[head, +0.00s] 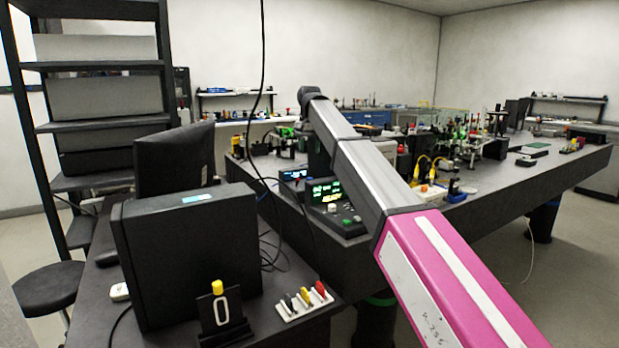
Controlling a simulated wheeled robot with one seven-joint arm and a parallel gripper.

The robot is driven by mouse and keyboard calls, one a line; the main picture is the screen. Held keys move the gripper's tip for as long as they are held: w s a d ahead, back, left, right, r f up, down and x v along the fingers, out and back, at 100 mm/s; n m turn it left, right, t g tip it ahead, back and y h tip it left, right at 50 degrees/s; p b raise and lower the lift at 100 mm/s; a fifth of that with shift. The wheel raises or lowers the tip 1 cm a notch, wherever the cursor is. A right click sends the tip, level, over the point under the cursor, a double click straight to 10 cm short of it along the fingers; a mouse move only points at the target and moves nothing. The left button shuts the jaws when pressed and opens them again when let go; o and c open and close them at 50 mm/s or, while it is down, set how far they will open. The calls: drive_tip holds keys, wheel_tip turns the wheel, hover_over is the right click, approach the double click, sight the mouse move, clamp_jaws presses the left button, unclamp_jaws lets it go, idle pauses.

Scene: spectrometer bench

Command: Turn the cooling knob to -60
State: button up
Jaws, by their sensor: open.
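I cannot pick out the cooling knob or its -60 mark for certain. A control unit with a lit green display (326,191) stands on the near edge of the large dark bench, and small buttons or knobs show on its sloped front panel (345,214). They are too small to read. My arm runs from the lower right up to a dark joint above this unit. My gripper cannot be made out; the end of my arm is hidden behind its own links.
A black computer case (185,260) and a dark monitor (175,158) stand on the near left desk. Optics crowd the bench (520,180). A cable hangs down at centre.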

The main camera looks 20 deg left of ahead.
sight(310, 178)
drive_tip(key=shift+n, duration=0.8)
wheel_tip(310, 178, down, 11)
drive_tip(key=shift+r, duration=0.1)
clamp_jaws()
